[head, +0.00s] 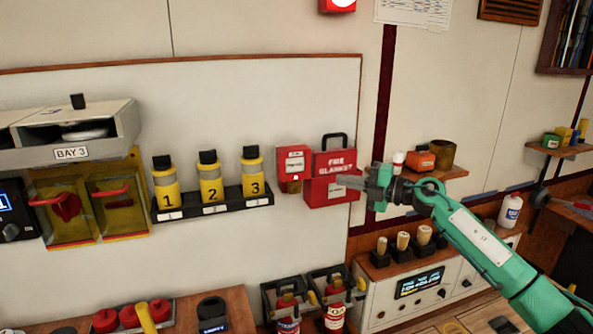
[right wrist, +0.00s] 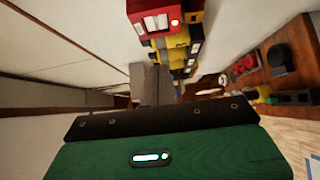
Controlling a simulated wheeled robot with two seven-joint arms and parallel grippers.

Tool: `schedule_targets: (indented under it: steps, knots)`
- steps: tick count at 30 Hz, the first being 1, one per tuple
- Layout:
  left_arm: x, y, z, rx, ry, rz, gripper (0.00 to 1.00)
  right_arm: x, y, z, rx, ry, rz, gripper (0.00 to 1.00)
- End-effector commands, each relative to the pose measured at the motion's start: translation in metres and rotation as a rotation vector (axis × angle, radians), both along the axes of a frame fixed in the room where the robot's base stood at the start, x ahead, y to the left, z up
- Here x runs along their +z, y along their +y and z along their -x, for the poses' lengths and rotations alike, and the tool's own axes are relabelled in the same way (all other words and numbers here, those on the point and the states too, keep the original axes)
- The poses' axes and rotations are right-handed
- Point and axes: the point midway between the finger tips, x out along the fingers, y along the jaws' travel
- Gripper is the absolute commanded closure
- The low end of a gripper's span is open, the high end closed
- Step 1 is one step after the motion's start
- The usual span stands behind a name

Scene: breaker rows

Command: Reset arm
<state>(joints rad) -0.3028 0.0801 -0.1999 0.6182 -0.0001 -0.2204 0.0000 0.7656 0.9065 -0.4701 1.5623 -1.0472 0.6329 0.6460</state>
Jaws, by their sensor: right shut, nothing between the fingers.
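My right arm (head: 478,238) is green and reaches in from the lower right in the head view. My right gripper (head: 345,182) is shut and empty, and its fingertips show in front of the red fire blanket box (head: 333,164) on the wall panel. I cannot tell whether they touch the box. In the right wrist view the grey shut fingers (right wrist: 152,86) point away, beyond the green wrist housing (right wrist: 165,155). My left gripper is not in view.
A small red call box (head: 294,167) hangs beside the fire blanket box. Numbered yellow canisters (head: 213,187) stand on a black shelf to the left. Red extinguishers (head: 334,318) stand below. A shelf (head: 455,173) with small items is to the right. The white panel (head: 240,100) above is clear.

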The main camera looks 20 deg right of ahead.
Motion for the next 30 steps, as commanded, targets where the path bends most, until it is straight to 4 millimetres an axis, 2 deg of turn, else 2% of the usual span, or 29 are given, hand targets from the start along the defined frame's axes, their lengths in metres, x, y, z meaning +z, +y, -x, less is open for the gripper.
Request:
schedule_targets:
  steps: [4, 7, 12, 14, 17, 23, 26, 30]
  knots:
    - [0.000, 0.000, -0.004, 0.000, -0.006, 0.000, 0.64, -0.004, 0.007, 0.001, -0.001, -0.003, -0.024, 1.00]
    - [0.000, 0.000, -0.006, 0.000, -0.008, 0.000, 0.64, -0.015, 0.024, 0.004, -0.012, -0.014, -0.100, 1.00]
    - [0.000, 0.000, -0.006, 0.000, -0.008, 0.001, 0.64, -0.044, 0.059, 0.019, -0.101, -0.012, -0.345, 1.00]
    - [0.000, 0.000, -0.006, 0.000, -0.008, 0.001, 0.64, -0.056, 0.066, 0.026, -0.153, 0.003, -0.436, 1.00]
    - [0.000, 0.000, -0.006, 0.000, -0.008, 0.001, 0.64, -0.081, 0.072, 0.040, -0.260, 0.053, -0.579, 1.00]
    - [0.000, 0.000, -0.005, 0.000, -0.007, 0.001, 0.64, -0.147, 0.070, 0.078, -0.528, 0.231, -0.809, 1.00]
    - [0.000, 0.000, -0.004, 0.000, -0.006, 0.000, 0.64, -0.187, 0.066, 0.105, -0.677, 0.356, -0.888, 1.00]
    - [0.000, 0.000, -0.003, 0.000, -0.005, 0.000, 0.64, -0.247, 0.063, 0.156, -0.893, 0.567, -0.956, 1.00]
